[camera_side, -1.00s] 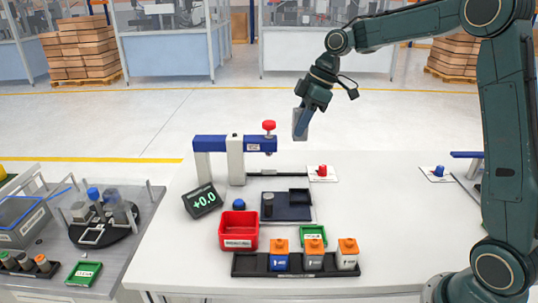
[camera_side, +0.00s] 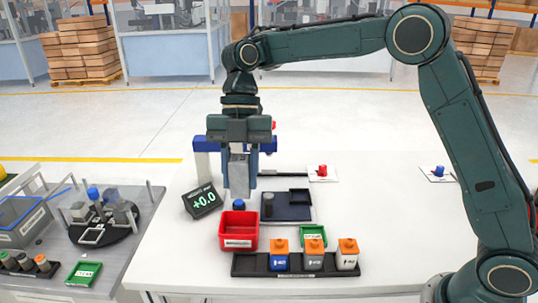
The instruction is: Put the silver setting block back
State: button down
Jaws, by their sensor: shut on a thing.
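My gripper (camera_side: 239,180) points straight down in front of the blue gauge bridge (camera_side: 208,144). It is shut on a grey, upright block, the silver setting block (camera_side: 239,172), and holds it in the air. In the picture its lower end is just above the blue dome (camera_side: 239,204). A dark tray (camera_side: 290,213) with a small dark cylinder (camera_side: 268,205) lies to the right of the block. The gripper hides much of the gauge bridge.
A red bin (camera_side: 238,230) and a black rack (camera_side: 300,272) with several orange-topped blocks stand at the front. A green tray (camera_side: 313,235) is behind the rack. The display (camera_side: 203,201) reads +0.0. The right side of the table is mostly clear.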

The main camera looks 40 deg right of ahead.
jog(key=shift+s+a, duration=0.15)
jog(key=shift+a, duration=0.1)
jog(key=shift+f, duration=0.2)
jog(key=shift+f, duration=9.85)
jog(key=shift+f, duration=0.1)
jog(key=c, duration=1)
grip_release()
